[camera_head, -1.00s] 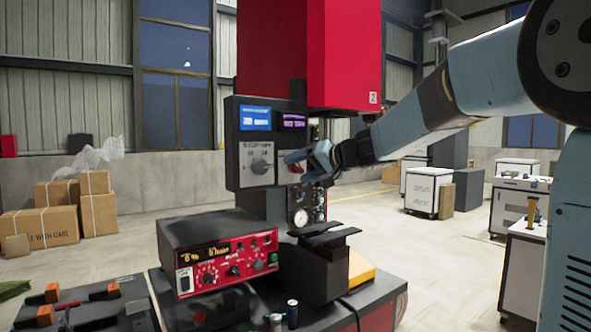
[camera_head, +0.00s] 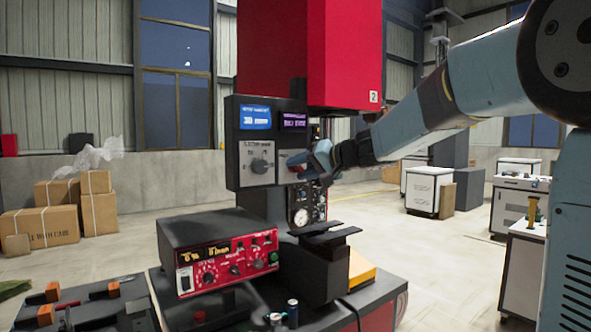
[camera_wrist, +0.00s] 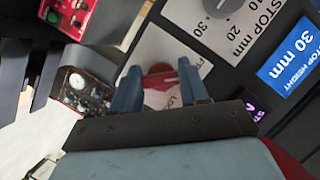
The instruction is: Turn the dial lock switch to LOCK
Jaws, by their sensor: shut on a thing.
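The dial lock switch is a red knob on a pale plate, on the dark control panel of the machine. In the wrist view the red knob (camera_wrist: 160,79) shows between the two blue-grey fingers of my gripper (camera_wrist: 158,76). Lettering beginning "FR" and "LO" is partly visible on its plate. My gripper is shut on the red knob. In the head view the knob (camera_head: 297,160) is mostly hidden behind my gripper (camera_head: 311,159). Its exact pointing direction cannot be told.
A grey stop dial (camera_head: 260,165) sits just left of the red knob, below a blue display (camera_head: 255,117) and a purple display (camera_head: 294,121). A gauge (camera_head: 301,217) is below. A red control box (camera_head: 226,262) and the dark press table (camera_head: 322,240) stand lower down.

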